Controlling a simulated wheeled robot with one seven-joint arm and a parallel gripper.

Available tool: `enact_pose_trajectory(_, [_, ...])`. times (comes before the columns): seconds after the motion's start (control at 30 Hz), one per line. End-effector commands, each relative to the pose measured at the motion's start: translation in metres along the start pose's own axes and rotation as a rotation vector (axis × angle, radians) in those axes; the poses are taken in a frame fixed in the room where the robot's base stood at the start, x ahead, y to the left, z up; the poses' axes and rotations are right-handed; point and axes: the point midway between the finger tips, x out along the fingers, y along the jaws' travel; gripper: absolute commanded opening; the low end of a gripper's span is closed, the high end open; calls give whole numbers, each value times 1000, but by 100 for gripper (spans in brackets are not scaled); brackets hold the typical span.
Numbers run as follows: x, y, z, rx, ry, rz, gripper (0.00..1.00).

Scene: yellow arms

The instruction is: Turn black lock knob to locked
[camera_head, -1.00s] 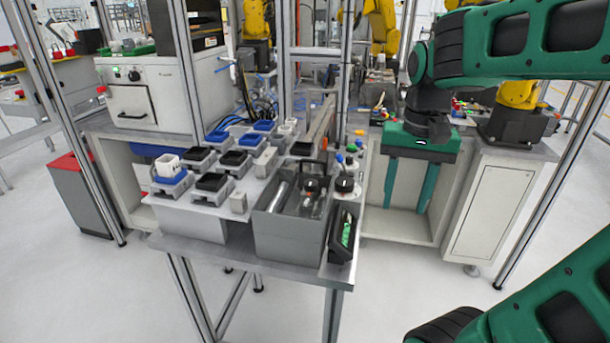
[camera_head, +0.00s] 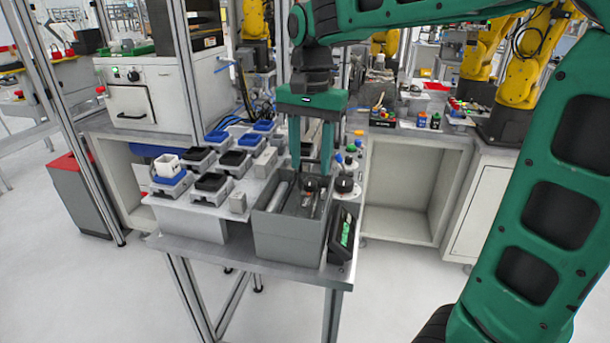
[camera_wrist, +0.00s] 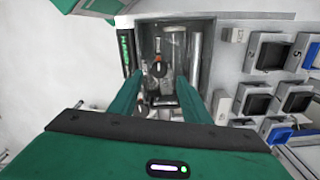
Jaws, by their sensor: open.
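Two round black knob-like parts show in the head view. One black knob (camera_head: 344,185) stands on the narrow strip right of the grey bin, near small coloured buttons. Another small dark knob (camera_head: 133,76) is on the front of the white cabinet at the left. I cannot tell which is the lock knob or read any lock position. My gripper (camera_head: 310,168) is open and points down over the back of the grey bin, left of the strip. In the wrist view its two fingers (camera_wrist: 164,95) are apart with nothing held between them.
The grey bin (camera_head: 285,243) holds tools and metal parts below my fingers. Several trays with black and blue inserts (camera_head: 214,182) lie to its left. A dark handheld device (camera_head: 341,235) leans at the bin's right. Metal frame posts (camera_head: 183,60) stand behind the table.

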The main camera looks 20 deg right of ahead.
Motion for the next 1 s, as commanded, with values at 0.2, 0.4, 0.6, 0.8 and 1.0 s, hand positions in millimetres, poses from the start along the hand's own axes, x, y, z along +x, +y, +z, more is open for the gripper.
enact_pose_trajectory(0.2, [30,1,0,1,-1,2,43])
enact_pose_trajectory(0.4, [41,0,0,0,-1,1,43])
enact_pose_trajectory(0.6, [42,0,0,0,0,0,43])
enact_pose_trajectory(0.8, [42,0,0,0,0,0,12])
enact_pose_trajectory(1.0, [42,-4,4,-7,1,-2,2])
